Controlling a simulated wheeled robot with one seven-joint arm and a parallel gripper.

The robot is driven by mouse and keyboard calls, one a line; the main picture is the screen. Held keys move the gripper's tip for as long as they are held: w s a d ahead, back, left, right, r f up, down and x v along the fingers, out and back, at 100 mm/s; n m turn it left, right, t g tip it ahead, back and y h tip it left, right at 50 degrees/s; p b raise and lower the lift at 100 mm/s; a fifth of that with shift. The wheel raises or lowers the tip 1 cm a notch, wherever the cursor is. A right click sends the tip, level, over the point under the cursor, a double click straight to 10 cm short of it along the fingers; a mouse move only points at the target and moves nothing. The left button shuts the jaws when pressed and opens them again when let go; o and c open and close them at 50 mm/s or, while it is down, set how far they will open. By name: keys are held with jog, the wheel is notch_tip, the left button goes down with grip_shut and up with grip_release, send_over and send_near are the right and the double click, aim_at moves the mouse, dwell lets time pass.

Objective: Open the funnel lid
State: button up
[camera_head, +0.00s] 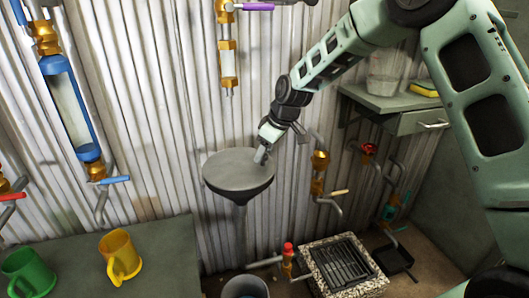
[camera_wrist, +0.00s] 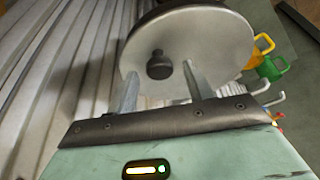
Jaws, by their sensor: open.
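The funnel (camera_head: 240,192) is a dark grey cone on a pipe against the corrugated wall. Its flat, round grey lid (camera_head: 232,166) lies over the top and looks closed in the head view. In the wrist view the lid (camera_wrist: 215,45) fills the upper middle, with a short dark knob (camera_wrist: 159,65) on its face. My gripper (camera_head: 262,155) is at the lid's right part in the head view. In the wrist view my gripper (camera_wrist: 160,82) is open, one finger on each side of the knob with gaps between. I cannot tell how far the tips are from the lid.
A yellow mug (camera_head: 121,256) and a green mug (camera_head: 30,272) stand on the bench (camera_head: 165,250) at left. Pipes with coloured valves line the wall. A bucket (camera_head: 245,287) and a grated box (camera_head: 343,265) are below. A shelf (camera_head: 400,103) is at upper right.

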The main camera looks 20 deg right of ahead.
jog(key=shift+a+f, duration=0.1)
jog(key=shift+f, duration=0.25)
